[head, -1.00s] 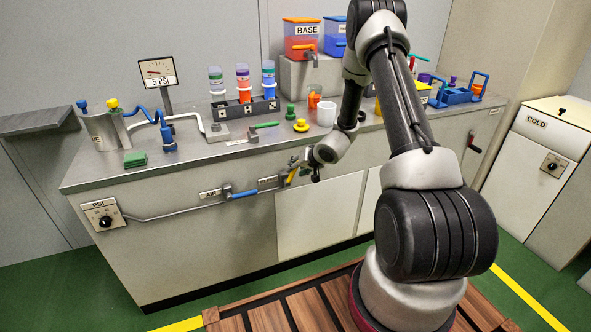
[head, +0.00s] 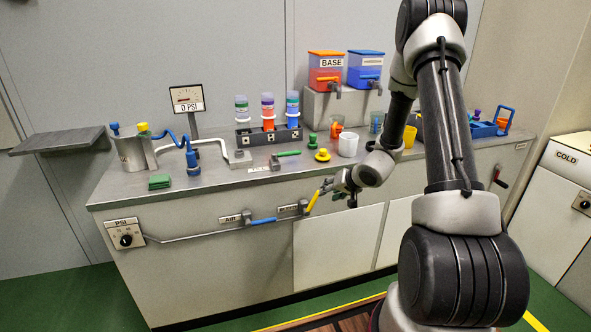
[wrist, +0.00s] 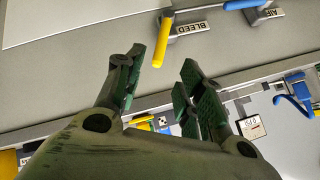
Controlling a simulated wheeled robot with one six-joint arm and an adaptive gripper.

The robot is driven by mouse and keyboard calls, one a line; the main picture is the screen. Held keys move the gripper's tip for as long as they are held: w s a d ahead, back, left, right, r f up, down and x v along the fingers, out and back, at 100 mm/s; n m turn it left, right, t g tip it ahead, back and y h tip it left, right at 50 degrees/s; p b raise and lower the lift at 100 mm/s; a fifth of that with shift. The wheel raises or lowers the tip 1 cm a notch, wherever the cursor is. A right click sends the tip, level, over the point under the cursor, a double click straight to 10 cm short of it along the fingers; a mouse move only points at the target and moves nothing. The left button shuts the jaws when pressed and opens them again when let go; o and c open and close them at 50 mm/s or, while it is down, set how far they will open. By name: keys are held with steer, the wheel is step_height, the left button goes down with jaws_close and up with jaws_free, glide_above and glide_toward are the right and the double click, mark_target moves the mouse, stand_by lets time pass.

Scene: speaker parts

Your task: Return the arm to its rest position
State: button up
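My gripper (head: 330,186) is at the front of the bench, at the right of the yellow bleed lever (head: 312,201). In the wrist view my gripper (wrist: 162,66) is open, with green-padded fingers apart and nothing held. The yellow lever (wrist: 163,40) shows there with its free end in line with the gap between the fingertips; I cannot tell how far beyond them it is. My arm (head: 440,130) reaches up and over from the lower right, bent down toward the bench front.
The bench top (head: 215,182) carries a gauge (head: 187,98) reading 0 PSI, a bottle rack (head: 268,135), a white cup (head: 348,145) and a yellow cup (head: 410,137). A blue lever (head: 262,221) is left of the yellow one. A cold cabinet (head: 566,185) stands at right.

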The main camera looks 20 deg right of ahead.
steer(key=s+a+r+m+g+y, duration=0.1)
steer(key=s+a+r+g+y, duration=0.3)
steer(key=s, duration=0.6)
steer(key=s+a+r+m+g+y, duration=0.15)
steer(key=s+a+r, duration=0.3)
steer(key=s, duration=0.45)
steer(key=s+d+r+n+h, duration=0.3)
steer(key=s+r, duration=0.5)
steer(key=r, duration=0.3)
steer(key=s+d+r+n+t+h, duration=0.1)
steer(key=s+d+r+n+h, duration=0.3)
steer(key=s+r, duration=0.4)
step_height(320, 180, up, 4)
steer(key=shift+s+f+h, duration=0.15)
steer(key=shift+s+h, duration=0.2)
steer(key=shift+h, duration=0.2)
